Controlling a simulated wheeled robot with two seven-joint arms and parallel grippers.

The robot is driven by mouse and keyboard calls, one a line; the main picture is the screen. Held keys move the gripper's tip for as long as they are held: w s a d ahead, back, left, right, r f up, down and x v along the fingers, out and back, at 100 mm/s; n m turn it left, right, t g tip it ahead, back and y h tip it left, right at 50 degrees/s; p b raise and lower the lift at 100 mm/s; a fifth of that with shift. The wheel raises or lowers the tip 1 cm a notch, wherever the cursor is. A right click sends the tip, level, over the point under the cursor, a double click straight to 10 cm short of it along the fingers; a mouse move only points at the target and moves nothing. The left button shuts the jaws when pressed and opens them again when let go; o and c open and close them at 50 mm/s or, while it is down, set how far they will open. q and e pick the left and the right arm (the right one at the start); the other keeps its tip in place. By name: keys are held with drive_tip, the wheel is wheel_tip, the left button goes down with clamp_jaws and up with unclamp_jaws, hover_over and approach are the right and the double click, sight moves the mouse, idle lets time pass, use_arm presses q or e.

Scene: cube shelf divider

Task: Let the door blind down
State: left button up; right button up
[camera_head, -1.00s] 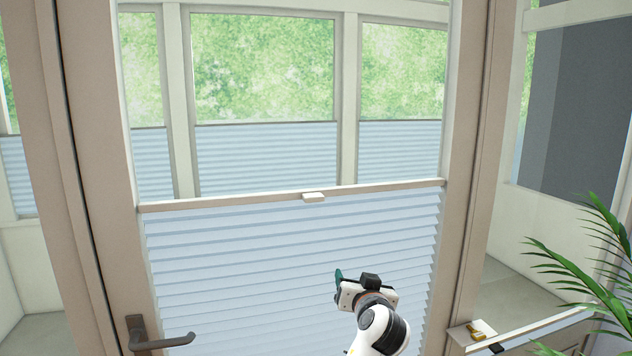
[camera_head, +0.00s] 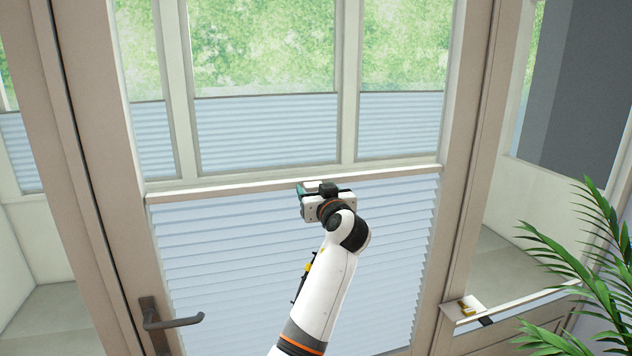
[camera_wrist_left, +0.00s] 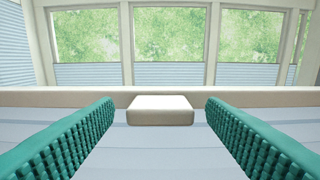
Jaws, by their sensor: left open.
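The door blind (camera_head: 230,260) is a pale blue pleated blind that covers the lower part of the door glass. Its beige top rail (camera_head: 230,186) runs across the pane, with clear glass above it. A small white handle (camera_wrist_left: 160,110) sits at the middle of the rail. In the head view my left gripper (camera_head: 305,190) is at the rail's middle and largely hides the handle. In the left wrist view its two teal fingers are wide apart, one on each side of the handle, with gaps to both. My right gripper is in neither view.
A dark door lever (camera_head: 170,320) is at the lower left of the door frame. A green plant (camera_head: 580,260) stands at the right. Windows with similar blinds (camera_head: 265,130) lie behind the glass.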

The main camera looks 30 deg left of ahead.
use_arm(q)
drive_tip(key=shift+w+a, duration=0.4)
drive_tip(key=shift+a, duration=0.05)
